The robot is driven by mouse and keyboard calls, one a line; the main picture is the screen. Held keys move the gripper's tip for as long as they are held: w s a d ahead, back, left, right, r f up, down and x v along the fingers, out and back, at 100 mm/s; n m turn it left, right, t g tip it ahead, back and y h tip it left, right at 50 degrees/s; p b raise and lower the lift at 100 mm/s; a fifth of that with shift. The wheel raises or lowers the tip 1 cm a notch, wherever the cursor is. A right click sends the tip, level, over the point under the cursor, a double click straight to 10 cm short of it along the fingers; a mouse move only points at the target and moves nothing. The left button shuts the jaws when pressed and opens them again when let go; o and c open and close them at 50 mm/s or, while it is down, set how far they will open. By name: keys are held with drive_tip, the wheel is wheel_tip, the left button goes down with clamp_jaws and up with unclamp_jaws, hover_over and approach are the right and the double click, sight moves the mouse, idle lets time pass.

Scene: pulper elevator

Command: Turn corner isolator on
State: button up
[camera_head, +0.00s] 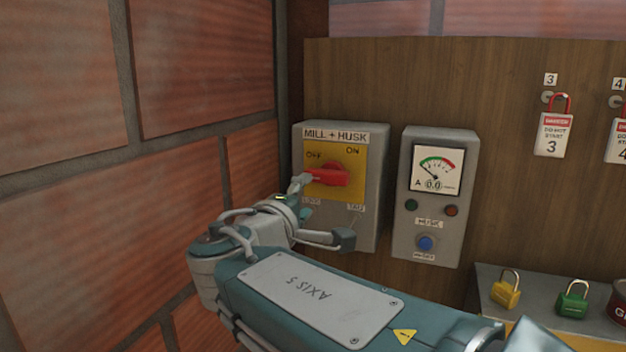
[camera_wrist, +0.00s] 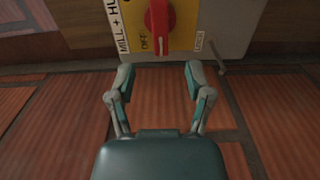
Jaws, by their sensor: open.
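The corner isolator is a grey box (camera_head: 377,190) marked MILL + HUSK, on the wooden panel next to the brick corner. Its yellow plate (camera_head: 352,193) reads OFF at upper left and ON at upper right. The red handle (camera_head: 330,176) lies about level, its long end to the left, on the OFF side. In the wrist view, the handle (camera_wrist: 158,22) points down the picture beside the word OFF. My gripper (camera_head: 322,212) is open and empty in front of the box. In the wrist view, its fingertips (camera_wrist: 159,74) are spread, below and apart from the handle.
A grey HUSK box (camera_head: 433,225) with a meter and a blue button stands right of the isolator. A brick wall (camera_head: 205,75) is close on the left. Padlocks (camera_head: 507,290) sit on a ledge at lower right; danger tags (camera_head: 553,135) hang above.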

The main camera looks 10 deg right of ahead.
sight(325, 180)
drive_tip(key=x, duration=1)
drive_tip(key=shift+f, duration=0.1)
clamp_jaws()
